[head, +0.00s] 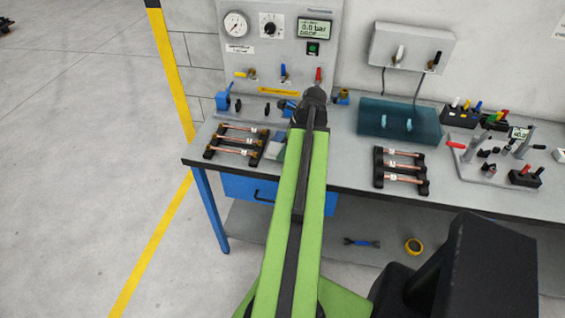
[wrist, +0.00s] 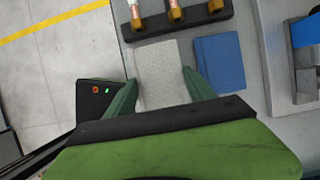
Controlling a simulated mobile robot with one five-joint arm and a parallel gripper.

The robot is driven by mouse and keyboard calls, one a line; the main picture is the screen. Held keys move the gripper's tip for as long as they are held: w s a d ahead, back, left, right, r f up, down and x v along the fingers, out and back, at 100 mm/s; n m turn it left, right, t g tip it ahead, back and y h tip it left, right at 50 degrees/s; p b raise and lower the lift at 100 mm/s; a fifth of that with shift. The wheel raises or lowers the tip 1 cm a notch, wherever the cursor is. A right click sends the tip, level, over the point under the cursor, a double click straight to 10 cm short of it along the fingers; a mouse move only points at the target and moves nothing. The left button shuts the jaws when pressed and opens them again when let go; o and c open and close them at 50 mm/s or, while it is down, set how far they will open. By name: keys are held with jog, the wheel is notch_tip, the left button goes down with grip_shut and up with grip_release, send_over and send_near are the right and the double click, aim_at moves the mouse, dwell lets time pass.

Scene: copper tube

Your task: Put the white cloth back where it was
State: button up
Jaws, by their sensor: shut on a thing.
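The white cloth (wrist: 155,62) is a pale, textured rectangle between the two green fingers of my gripper (wrist: 158,78) in the wrist view. My gripper is shut on it, one finger at each side. I cannot tell whether the cloth touches the bench or hangs just above it. A blue cloth (wrist: 219,62) lies flat just right of it, apart from it. In the head view my green arm reaches over the bench and hides most of the spot around the gripper.
A black rack with copper tubes (head: 238,141) stands left of the arm; its end also shows in the wrist view (wrist: 178,22). Another rack (head: 400,169) stands to the right. A test panel (head: 278,60) stands behind. The bench (head: 345,165) is clear between arm and right rack.

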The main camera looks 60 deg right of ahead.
notch_tip(320, 180, down, 4)
jog(key=b, duration=0.4)
jog(key=shift+f, duration=0.25)
jog(key=shift+r, duration=0.25)
jog(key=shift+f, duration=0.2)
jog(key=o, duration=1.2)
jog(key=shift+r, duration=0.1)
jog(key=shift+r+p, duration=0.45)
jog(key=shift+r, duration=0.05)
jog(key=p+v, duration=1)
jog(key=v, duration=0.1)
jog(key=shift+s+r+p, duration=0.1)
jog(key=shift+r+p, duration=0.15)
jog(key=shift+p, duration=0.05)
jog(key=shift+f, duration=0.1)
